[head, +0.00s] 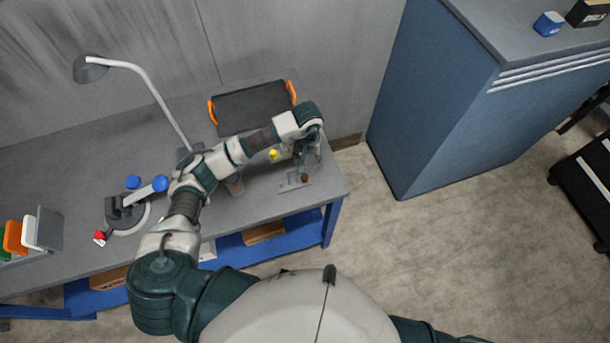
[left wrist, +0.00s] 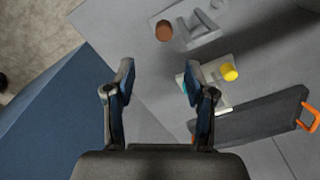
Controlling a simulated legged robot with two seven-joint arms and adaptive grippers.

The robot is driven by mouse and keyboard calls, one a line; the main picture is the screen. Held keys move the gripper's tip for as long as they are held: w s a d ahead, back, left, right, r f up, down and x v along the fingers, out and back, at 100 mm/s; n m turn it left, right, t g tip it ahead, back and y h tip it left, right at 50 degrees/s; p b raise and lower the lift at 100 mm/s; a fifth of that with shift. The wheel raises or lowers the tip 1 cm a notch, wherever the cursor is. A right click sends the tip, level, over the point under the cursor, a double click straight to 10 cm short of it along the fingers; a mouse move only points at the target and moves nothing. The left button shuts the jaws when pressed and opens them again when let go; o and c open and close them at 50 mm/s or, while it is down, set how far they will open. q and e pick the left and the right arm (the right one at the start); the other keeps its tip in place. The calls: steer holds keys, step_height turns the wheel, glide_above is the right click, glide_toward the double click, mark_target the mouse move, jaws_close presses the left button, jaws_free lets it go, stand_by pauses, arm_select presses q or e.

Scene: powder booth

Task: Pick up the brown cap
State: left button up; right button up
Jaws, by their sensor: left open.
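The brown cap (head: 305,177) is small and round, near the right end of the grey workbench, at the edge of a small light-grey fixture (head: 291,184). In the left wrist view the brown cap (left wrist: 164,31) lies ahead of the fingertips, beside the same fixture (left wrist: 205,22). My left gripper (head: 306,158) is over this end of the bench; its two fingers are spread with nothing between them in the left wrist view (left wrist: 158,75). It is apart from the cap. My right gripper is not in view.
A yellow cap (head: 273,155) is close by to the left; it also shows in the left wrist view (left wrist: 229,72). A dark tray (head: 250,108) with orange handles lies behind. A lamp (head: 140,72) stands left. A blue cabinet (head: 430,110) stands right of the bench.

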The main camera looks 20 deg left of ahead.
mark_target(305, 178)
arm_select(q)
step_height(305, 178, down, 4)
steer(key=shift+r, duration=0.1)
steer(key=f, duration=0.1)
steer(key=f+p, duration=0.1)
steer(key=f, duration=0.1)
steer(key=f+p, duration=0.1)
steer(key=f, duration=0.1)
steer(key=shift+s+a, duration=0.2)
steer(key=shift+a, duration=0.1)
steer(key=shift+f, duration=0.3)
steer(key=c, duration=0.8)
